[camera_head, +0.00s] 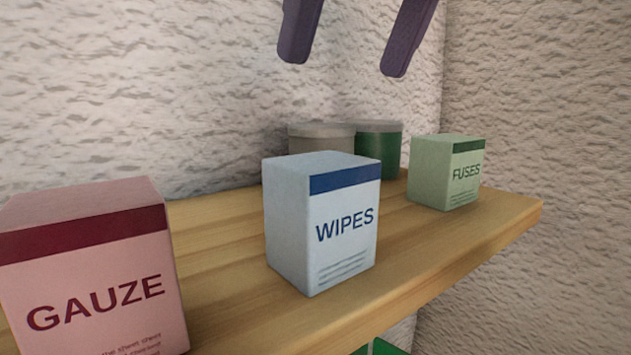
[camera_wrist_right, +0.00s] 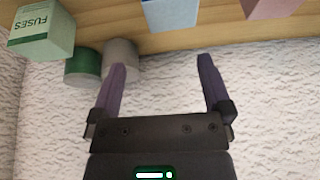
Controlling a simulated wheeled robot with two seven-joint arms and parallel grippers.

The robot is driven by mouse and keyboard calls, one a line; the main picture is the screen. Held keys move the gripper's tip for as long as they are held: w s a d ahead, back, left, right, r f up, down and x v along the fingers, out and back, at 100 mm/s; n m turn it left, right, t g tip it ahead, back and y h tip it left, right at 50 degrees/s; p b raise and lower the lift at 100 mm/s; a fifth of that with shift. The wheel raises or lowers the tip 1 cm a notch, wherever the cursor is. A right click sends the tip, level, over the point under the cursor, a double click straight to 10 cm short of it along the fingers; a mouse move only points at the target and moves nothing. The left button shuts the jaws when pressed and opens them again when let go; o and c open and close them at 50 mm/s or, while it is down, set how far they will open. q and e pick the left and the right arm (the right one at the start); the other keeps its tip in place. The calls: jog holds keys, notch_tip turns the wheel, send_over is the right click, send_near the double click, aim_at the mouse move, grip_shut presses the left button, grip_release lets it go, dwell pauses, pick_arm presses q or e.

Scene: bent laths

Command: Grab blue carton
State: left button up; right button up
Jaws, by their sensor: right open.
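The blue carton, light blue and marked WIPES (camera_head: 322,222), stands upright on the wooden shelf (camera_head: 225,225) in the middle of the head view. Part of it shows at the top edge of the right wrist view (camera_wrist_right: 171,14). My right gripper (camera_head: 348,45) is open and empty, with its two purple fingers hanging above and behind the carton, apart from it. In the right wrist view the gripper's fingers (camera_wrist_right: 163,75) are spread with only wall between them. My left gripper is not in view.
A pink GAUZE carton (camera_head: 90,270) stands at the near left. A green FUSES carton (camera_head: 445,172) stands at the right near the shelf's end. A grey tub (camera_head: 305,140) and a green tub (camera_head: 385,145) stand behind the blue carton. Rough white walls (camera_head: 150,90) rise behind.

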aim_at(322, 159)
jog(key=shift+s+a+f, duration=0.15)
jog(key=shift+s+a, duration=0.1)
jog(key=shift+a, duration=0.3)
jog(key=f, duration=0.3)
jog(key=shift+s+a, duration=0.1)
jog(key=shift+s, duration=0.1)
jog(key=shift+w+a+f, duration=0.1)
jog(key=shift+f, duration=0.3)
jog(key=x, duration=0.5)
jog(key=shift+s+d+f, duration=0.25)
jog(key=shift+f, duration=0.05)
jog(key=shift+a, duration=0.15)
jog(key=c, duration=0.3)
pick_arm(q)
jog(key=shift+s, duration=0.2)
pick_arm(e)
jog(key=c, duration=0.7)
